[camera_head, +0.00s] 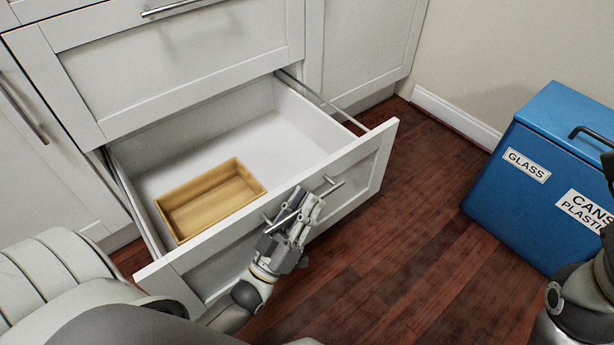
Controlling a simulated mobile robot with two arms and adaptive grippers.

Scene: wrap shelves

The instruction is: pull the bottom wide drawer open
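The bottom wide drawer (364,165) is white and stands well out from the cabinet, with its inside and side rails showing. A wooden box (210,201) lies inside it, towards the front left. The drawer's metal bar handle (329,187) is on the front panel. My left gripper (301,209) is at the handle, with its fingers around or against the bar. The fingers cover the middle of the handle, and they look closed on it. My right arm shows only in part at the right edge, and its fingertips are not clearly visible.
A blue recycling bin (497,213) labelled GLASS and CANS PLASTIC stands on the right. Another closed drawer (180,62) is above the open one. Dark wooden floor (414,235) is free between the drawer and the bin. A beige wall (480,50) is behind.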

